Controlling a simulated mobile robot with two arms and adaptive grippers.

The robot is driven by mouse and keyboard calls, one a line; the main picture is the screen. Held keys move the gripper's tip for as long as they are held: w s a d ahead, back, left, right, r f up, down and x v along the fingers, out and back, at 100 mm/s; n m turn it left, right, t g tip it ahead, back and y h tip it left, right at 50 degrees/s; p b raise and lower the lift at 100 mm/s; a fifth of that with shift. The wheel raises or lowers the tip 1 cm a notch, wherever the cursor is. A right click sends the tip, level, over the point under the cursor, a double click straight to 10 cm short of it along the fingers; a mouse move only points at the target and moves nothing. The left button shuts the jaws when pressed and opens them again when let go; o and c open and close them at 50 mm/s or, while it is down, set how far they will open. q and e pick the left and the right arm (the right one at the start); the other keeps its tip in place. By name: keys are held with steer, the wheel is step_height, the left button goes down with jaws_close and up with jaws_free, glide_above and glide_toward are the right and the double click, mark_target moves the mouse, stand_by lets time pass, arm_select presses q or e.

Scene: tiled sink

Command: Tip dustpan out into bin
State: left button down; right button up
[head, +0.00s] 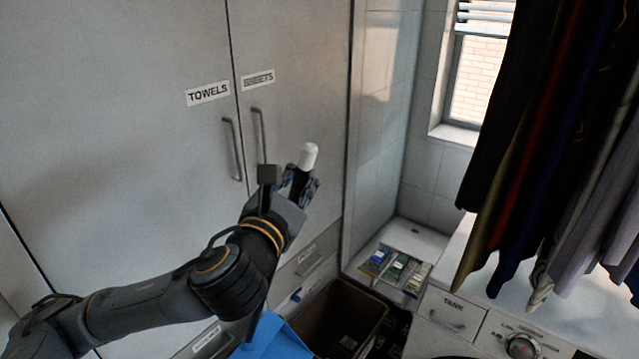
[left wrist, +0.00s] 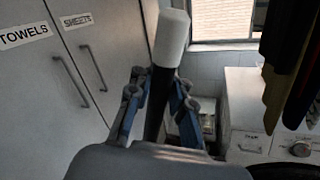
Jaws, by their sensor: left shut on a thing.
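My left gripper (head: 300,186) is shut around a dark upright handle with a white end cap (head: 309,156). In the left wrist view the black handle (left wrist: 156,105) stands between the fingers (left wrist: 158,102), with its white cap above them. A dark rod runs down behind my wrist to the blue dustpan (head: 268,338), which is cut off by the bottom edge of the head view. The dustpan's contents cannot be made out. The brown open bin (head: 372,308) stands right beside the dustpan, and its inside looks dark. My right gripper is not in view.
Tall grey cupboards (head: 130,110) marked TOWELS and SHEETS stand behind my left arm. A white counter and a washing machine (head: 470,322) are right of the bin. Dark clothes (head: 550,140) hang at the right. Small packets (head: 398,268) lie on a ledge behind the bin.

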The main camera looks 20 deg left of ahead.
arm_select(q)
steer(key=w+a+r+n+b, duration=0.1)
steer(key=a+n+b, duration=0.1)
steer(key=a+b, duration=0.5)
steer(key=w+a+r+n+b, duration=0.1)
steer(key=a+b, duration=0.6)
steer(key=a, duration=1.1)
steer(key=shift+w+a+r+n+g, duration=0.25)
steer(key=shift+w+r+n+g, duration=0.15)
steer(key=shift+w+r, duration=0.25)
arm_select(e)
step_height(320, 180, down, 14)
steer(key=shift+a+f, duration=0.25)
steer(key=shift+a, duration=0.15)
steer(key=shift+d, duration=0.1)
